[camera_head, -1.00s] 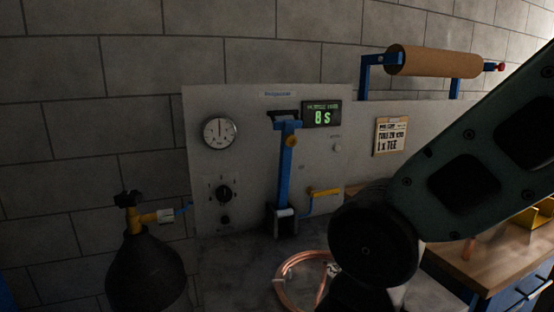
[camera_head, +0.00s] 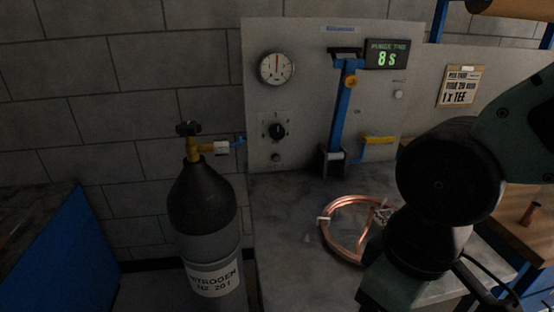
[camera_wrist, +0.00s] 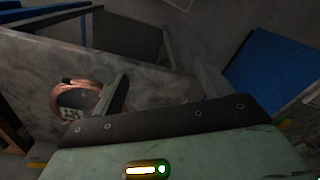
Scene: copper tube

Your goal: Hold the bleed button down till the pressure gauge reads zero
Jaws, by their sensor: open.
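The round white pressure gauge (camera_head: 275,68) is at the upper left of the grey panel in the head view. Its needle points about straight up; its numbers are too small to read. Below it are a black knob (camera_head: 278,131) and a small dark round button (camera_head: 276,157). A pale round button (camera_head: 398,94) sits at the panel's right. I cannot read which is the bleed button. My gripper (camera_wrist: 160,85) is open at the wrist view's lower middle, one dark finger clear, the other hard to make out. It is apart from the panel and buttons.
A green display (camera_head: 387,59) reads 8 s. A blue lever (camera_head: 340,108) stands out before the panel. A copper coil (camera_head: 328,235) lies on the grey bench (camera_head: 282,245). A nitrogen cylinder (camera_head: 203,215) stands left of the bench. A blue cabinet (camera_head: 75,255) is at far left.

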